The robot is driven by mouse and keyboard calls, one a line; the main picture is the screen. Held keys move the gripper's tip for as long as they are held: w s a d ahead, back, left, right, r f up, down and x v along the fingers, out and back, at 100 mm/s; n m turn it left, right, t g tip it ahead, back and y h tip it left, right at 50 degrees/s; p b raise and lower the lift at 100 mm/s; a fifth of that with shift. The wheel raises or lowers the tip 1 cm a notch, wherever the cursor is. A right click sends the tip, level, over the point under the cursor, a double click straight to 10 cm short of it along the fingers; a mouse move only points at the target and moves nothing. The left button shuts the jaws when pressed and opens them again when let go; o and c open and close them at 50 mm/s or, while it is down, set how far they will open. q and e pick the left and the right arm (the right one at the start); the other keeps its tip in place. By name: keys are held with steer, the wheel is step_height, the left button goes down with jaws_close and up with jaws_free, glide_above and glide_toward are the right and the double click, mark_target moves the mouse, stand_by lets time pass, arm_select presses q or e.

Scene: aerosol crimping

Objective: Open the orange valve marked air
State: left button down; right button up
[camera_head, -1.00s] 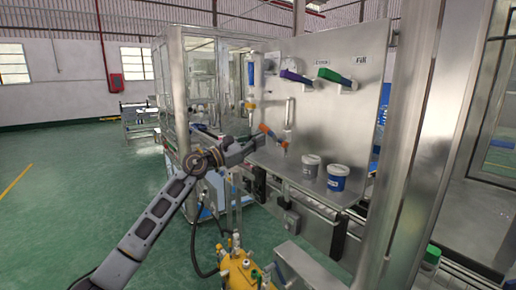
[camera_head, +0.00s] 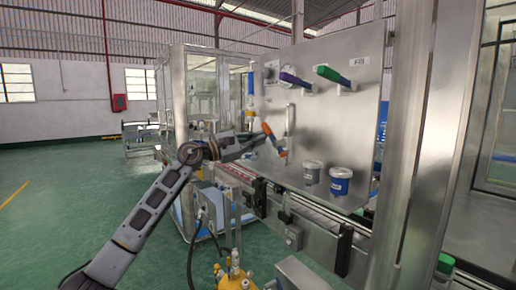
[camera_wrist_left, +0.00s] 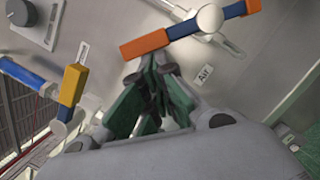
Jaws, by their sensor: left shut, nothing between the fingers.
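The orange handle also shows in the head view (camera_head: 268,130), on the steel panel. My left gripper (camera_head: 262,139) is beside it. In the wrist view the dark green fingers (camera_wrist_left: 158,66) are shut and empty, with tips close under the orange bar. I cannot tell whether they touch it. My right gripper is out of view.
Purple (camera_head: 295,80) and green (camera_head: 333,75) handles are higher on the panel.

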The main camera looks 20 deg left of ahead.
mark_target(263, 128)
arm_select(q)
steer(key=r+m, duration=0.1)
steer(key=m, duration=0.1)
steer(key=r+m+g, duration=0.1)
steer(key=m, duration=0.1)
steer(key=s+d+r+m+b, duration=0.1)
steer(key=m, duration=0.1)
steer(key=shift+r+g, duration=0.25)
steer(key=shift+g, duration=0.05)
steer(key=m, duration=0.1)
steer(key=s+d+r+m, duration=0.1)
steer(key=shift+d+r+m+g, duration=0.25)
steer(key=shift+m+g, duration=0.05)
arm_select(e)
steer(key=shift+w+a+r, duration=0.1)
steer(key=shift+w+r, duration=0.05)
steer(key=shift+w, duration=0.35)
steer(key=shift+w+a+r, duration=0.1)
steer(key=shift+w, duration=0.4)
